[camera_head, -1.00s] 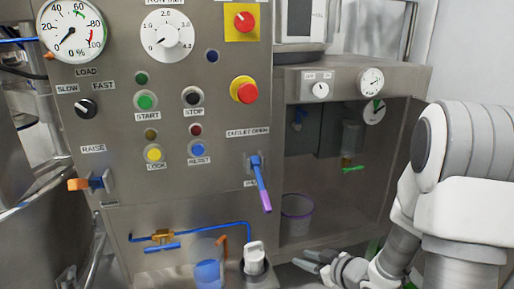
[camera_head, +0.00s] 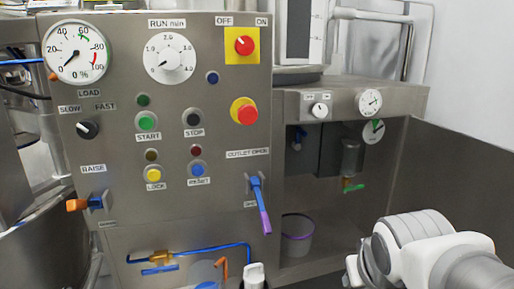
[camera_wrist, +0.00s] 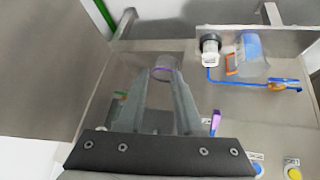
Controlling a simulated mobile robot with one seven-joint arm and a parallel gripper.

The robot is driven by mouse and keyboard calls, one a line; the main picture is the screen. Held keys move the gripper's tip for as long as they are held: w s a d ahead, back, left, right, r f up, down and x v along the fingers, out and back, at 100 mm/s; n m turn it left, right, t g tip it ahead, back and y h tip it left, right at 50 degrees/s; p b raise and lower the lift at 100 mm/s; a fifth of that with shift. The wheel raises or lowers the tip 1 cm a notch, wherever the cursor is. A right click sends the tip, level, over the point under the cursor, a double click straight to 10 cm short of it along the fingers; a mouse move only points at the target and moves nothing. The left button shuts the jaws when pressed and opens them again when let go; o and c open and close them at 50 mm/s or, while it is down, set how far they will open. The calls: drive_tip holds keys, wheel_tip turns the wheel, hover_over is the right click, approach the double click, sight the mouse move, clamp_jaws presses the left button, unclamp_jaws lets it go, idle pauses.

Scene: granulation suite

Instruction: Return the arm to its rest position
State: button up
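My gripper (camera_wrist: 162,84) shows in the wrist view with its two grey fingers apart and nothing between them. It is out of sight in the head view, where my white arm (camera_head: 430,250) fills the lower right corner. Beyond the fingers in the wrist view is a clear bin with a purple rim (camera_wrist: 166,72). The same bin (camera_head: 297,236) stands in the open bay of the steel cabinet in the head view. The fingers appear clear of it.
The steel control panel (camera_head: 225,120) carries dials, buttons and a blue outlet lever with a purple end (camera_head: 260,205). Below are blue piping (camera_head: 215,248) and a clear vessel with blue contents (camera_wrist: 252,52). A grey side panel (camera_head: 460,175) stands right of the bay.

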drive_tip(key=s+a+r+g+y, duration=0.15)
drive_tip(key=s+a, duration=0.25)
drive_tip(key=s, duration=0.4)
wheel_tip(320, 180, up, 21)
drive_tip(key=p, duration=2.1)
drive_tip(key=shift+w+d+f, duration=0.2)
drive_tip(key=shift+w+d, duration=0.05)
drive_tip(key=shift+w, duration=0.15)
